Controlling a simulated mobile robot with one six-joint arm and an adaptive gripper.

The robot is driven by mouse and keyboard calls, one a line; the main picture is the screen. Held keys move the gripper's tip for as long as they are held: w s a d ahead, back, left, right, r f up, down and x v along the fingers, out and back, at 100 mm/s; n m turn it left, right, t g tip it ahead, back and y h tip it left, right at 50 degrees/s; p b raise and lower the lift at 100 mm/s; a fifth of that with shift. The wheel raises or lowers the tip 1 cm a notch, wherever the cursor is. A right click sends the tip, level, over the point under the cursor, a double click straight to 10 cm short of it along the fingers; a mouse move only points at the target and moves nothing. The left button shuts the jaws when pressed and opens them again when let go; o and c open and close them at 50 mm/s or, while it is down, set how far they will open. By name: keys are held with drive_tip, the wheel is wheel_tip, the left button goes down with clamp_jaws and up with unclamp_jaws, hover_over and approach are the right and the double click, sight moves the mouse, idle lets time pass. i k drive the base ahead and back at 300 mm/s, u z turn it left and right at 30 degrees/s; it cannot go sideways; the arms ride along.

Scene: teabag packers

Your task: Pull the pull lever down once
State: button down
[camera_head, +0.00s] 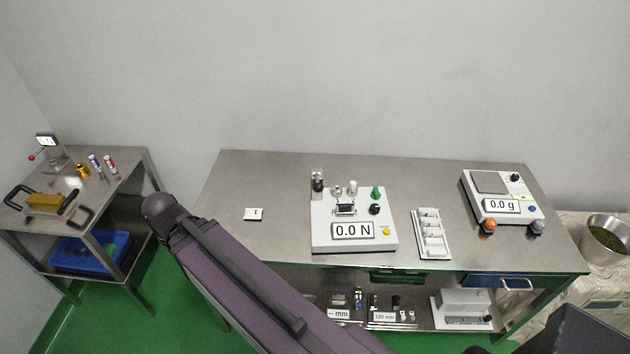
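A small device with a lit display (46,140) stands at the back of the left metal table. A red ball knob (32,157) sticks out on its left side. It looks like the end of a lever, but the arm of it is too small to make out clearly. I cannot tell for certain that this is the pull lever. My arm crosses the lower middle of the view, with a dark rounded joint at its upper left end. My gripper is not in view.
The left table (104,208) also holds a yellow block (45,202) between black handles, a gold cylinder (82,170) and small tubes (110,163). The larger table (270,180) carries a force tester (325,240), a white rack (431,234) and a scale (520,186). A floor gap separates the tables.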

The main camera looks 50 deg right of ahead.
sight(318, 188)
drive_tip(key=u, duration=0.05)
drive_tip(key=k, duration=1.9)
drive_tip(key=z, duration=1.25)
drive_tip(key=i, duration=1)
drive_tip(key=u, duration=0.15)
